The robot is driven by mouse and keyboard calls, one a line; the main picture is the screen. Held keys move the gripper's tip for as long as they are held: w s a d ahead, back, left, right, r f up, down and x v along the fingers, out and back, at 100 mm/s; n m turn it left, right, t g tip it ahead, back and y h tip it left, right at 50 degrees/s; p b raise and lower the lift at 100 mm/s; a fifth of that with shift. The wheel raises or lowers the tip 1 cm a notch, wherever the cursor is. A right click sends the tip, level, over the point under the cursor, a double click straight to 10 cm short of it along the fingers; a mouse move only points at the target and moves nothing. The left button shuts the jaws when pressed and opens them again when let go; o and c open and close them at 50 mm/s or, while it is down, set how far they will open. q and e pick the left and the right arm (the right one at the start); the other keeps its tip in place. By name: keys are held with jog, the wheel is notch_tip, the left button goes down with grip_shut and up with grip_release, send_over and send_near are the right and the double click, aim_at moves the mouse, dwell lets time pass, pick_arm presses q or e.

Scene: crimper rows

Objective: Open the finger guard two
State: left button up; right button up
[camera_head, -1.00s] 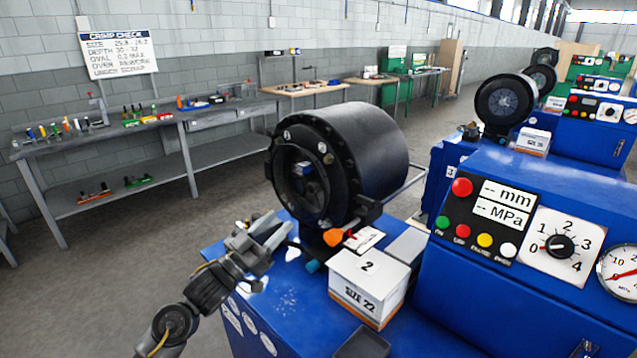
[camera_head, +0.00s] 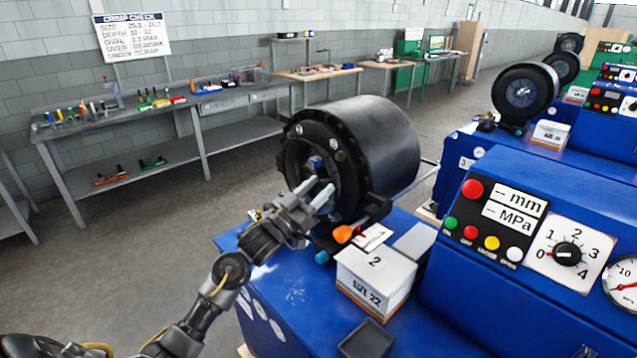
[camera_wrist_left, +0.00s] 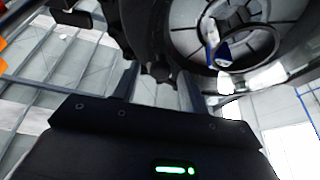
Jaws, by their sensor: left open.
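The crimper with the box marked 2 has a large black drum head (camera_head: 375,150) on a blue base. Its round dark front (camera_head: 298,155), where the finger guard would sit, faces left; a blue part shows inside. I cannot tell the guard's outline from the ring or how far it stands open. An orange knob (camera_head: 343,234) sits low at the front. My left gripper (camera_head: 314,191) is open, with its fingers in front of the lower front face; contact is unclear. In the left wrist view the fingers (camera_wrist_left: 157,80) point up toward the dark ring (camera_wrist_left: 225,35). My right gripper is not in view.
A white box marked 2 and SIZE 22 (camera_head: 372,282) stands on the blue base, with a dark tray (camera_head: 366,340) in front. A control panel (camera_head: 490,222) is at right. More crimpers stand behind. A grey workbench (camera_head: 150,125) lines the wall; floor between is clear.

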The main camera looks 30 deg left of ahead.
pick_arm(q)
jog(key=shift+w+d, duration=0.1)
jog(key=shift+w, duration=0.25)
grip_shut()
jog(key=shift+s, duration=0.1)
